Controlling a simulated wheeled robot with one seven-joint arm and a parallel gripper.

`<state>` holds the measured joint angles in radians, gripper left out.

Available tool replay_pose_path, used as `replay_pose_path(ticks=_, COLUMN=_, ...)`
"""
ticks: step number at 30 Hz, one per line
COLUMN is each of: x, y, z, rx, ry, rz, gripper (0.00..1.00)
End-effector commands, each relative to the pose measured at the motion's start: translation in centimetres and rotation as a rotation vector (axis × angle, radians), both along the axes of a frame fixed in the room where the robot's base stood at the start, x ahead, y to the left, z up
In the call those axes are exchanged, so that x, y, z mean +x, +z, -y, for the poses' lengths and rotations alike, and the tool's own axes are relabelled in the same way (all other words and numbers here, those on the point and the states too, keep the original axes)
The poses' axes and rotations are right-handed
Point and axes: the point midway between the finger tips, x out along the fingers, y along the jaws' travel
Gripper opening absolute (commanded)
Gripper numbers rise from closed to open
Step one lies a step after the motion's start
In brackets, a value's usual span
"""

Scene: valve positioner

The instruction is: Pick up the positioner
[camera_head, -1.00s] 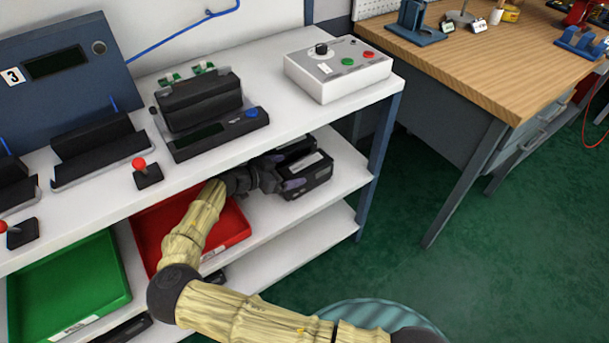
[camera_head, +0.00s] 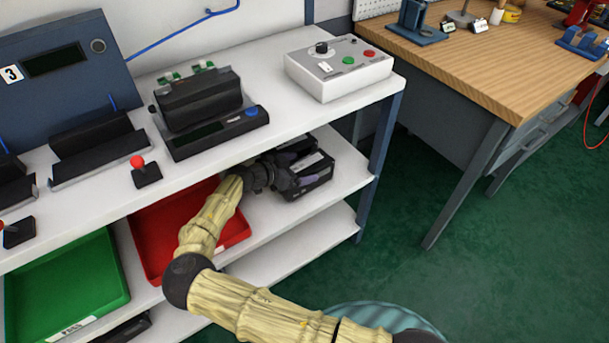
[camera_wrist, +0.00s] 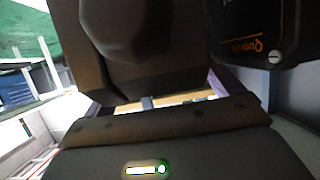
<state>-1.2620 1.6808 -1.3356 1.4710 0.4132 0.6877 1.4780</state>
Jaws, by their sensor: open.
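Black box-shaped positioners (camera_head: 318,168) sit on the middle shelf at the right, with a pale label on top of one. My gripper (camera_head: 298,182) is among them, open, its fingers partly hidden by its own body. In the wrist view a dark body with a many-sided raised part (camera_wrist: 135,35) fills the upper middle, very close, between the purplish finger edges. I cannot tell whether the fingers touch it. Another black unit (camera_wrist: 255,30) with orange lettering and a screw stands to its right. My gripper's dark palm edge (camera_wrist: 165,125) crosses the lower part.
The white shelf top (camera_head: 285,120) overhangs my arm. A red tray (camera_head: 150,240) lies left of my gripper and a green tray (camera_head: 75,290) further left. On top stand a black test fixture (camera_head: 200,110) and a white button box (camera_head: 338,70).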

Motion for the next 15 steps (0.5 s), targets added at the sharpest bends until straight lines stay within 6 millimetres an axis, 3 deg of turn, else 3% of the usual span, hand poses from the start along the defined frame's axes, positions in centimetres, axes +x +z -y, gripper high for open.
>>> replay_pose_path(ticks=2, x=-0.03, y=0.0, z=-0.1, rx=0.0, ry=0.001, rz=0.0, gripper=0.87)
replay_pose_path(ticks=15, x=-0.02, y=0.01, z=-0.14, rx=0.0, ry=0.002, rz=0.0, gripper=0.0)
